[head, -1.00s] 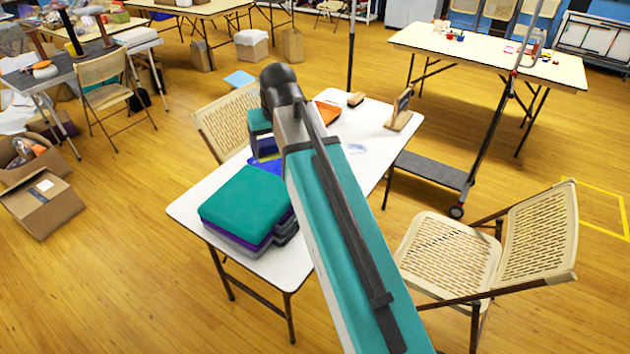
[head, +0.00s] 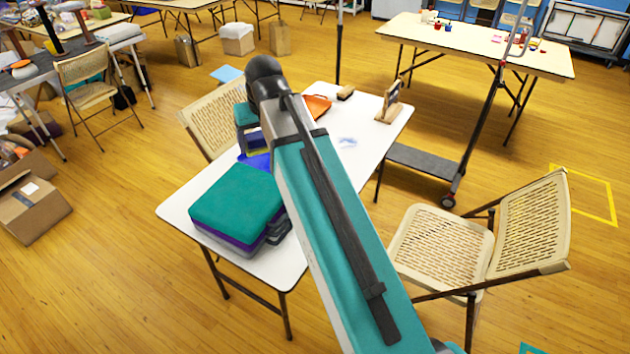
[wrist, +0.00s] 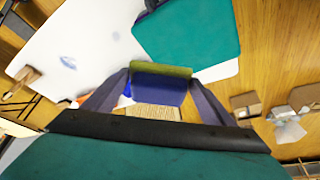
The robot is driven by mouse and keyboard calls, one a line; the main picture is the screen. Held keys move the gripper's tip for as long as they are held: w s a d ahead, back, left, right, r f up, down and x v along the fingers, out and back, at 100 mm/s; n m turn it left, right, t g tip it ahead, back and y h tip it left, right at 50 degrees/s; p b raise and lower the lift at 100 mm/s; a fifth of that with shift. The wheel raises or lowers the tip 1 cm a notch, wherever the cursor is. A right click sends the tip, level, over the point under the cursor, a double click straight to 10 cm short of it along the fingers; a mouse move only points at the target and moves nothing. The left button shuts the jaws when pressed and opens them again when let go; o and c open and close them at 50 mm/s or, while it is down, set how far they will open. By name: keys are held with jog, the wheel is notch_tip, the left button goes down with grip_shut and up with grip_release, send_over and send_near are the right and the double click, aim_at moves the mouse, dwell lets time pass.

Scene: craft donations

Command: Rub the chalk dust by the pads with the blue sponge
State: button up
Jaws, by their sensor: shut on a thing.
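My gripper (wrist: 158,92) is shut on the blue sponge (wrist: 160,90), which has a yellow-green layer along one side. In the head view the wrist end hangs over the far left part of the white table (head: 180,212), and the fingers are partly hidden. The chalk dust (head: 348,143) is a faint bluish smudge on the tabletop, right of my arm; it also shows in the wrist view (wrist: 68,62), left of the sponge and apart from it. The teal-topped stack of pads (head: 237,197) lies at the table's near left.
Something blue (head: 255,162) lies behind the pads. Folding chairs (head: 440,232) stand on both sides. A wheeled cart (head: 425,168) is at right.

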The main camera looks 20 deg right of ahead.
jog(key=shift+s, duration=0.15)
jog(key=shift+s+f+p, duration=0.1)
jog(key=shift+s+p, duration=0.55)
jog(key=shift+p, duration=0.2)
jog(key=s+p, duration=0.1)
jog(key=s+f+p, duration=0.1)
jog(key=s+p, duration=0.1)
jog(key=shift+s+a+f, duration=0.2)
jog(key=shift+s+a, duration=0.05)
jog(key=shift+s, duration=0.1)
jog(key=shift+a, duration=0.2)
